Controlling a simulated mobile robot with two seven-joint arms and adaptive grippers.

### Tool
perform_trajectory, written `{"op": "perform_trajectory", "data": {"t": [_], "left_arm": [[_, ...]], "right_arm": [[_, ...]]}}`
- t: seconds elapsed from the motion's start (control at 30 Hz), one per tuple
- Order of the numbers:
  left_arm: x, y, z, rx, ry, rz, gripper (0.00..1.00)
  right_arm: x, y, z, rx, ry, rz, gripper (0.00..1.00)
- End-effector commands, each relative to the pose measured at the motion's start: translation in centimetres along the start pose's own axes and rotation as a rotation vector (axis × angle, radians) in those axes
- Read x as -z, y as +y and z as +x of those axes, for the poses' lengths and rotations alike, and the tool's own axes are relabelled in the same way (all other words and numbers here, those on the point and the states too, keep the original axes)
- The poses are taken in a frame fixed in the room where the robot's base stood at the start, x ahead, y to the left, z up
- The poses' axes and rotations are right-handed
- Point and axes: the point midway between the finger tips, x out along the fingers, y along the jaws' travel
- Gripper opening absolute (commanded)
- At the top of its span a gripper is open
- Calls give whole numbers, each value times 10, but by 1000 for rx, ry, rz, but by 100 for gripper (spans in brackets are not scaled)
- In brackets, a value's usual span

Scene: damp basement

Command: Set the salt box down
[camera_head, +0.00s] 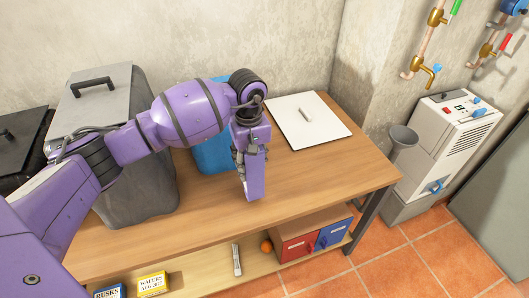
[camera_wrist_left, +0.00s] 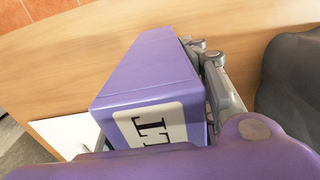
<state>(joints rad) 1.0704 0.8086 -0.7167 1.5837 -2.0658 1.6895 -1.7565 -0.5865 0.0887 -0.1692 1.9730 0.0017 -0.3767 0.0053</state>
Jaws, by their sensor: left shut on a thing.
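The salt box is purple. In the head view the salt box (camera_head: 254,177) hangs below my left gripper (camera_head: 244,152), over the middle of the wooden table (camera_head: 310,182). In the left wrist view the salt box (camera_wrist_left: 150,65) fills the middle, with a pale label (camera_wrist_left: 158,127) whose dark letters are partly cut off. My left gripper (camera_wrist_left: 205,95) is shut on the box; one grey finger shows along its right side, and the other is mostly hidden. I cannot tell whether the box's lower end touches the table. My right gripper is not in view.
A blue object (camera_head: 213,154) stands behind my left gripper, partly hidden. A white panel with a handle (camera_head: 298,132) lies at the back right; a grey bin (camera_head: 145,196) is at left. The table's front right is clear. Several boxes, including a red one (camera_head: 297,247), sit on the lower shelf.

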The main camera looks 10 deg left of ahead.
Motion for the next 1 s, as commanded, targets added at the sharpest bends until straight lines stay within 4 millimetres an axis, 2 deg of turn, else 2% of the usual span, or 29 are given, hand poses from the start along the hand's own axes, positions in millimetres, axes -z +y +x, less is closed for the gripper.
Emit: {"op": "perform_trajectory", "data": {"t": [0.07,0.2,0.3,0.67,0.7,0.83,1.0], "left_arm": [[1,5,5,-1,-1,1,0],[0,4,26,-1,-3,-1,0],[1,4,34,0,-1,0,0],[1,3,39,0,-1,1,0],[1,3,40,1,-2,1,44],[1,3,39,1,-1,0,61],[1,3,39,1,-1,0,61]], "right_arm": [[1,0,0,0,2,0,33],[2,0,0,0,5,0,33],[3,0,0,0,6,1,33],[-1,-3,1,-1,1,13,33],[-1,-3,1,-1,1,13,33],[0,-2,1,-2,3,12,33],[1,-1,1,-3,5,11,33]]}}
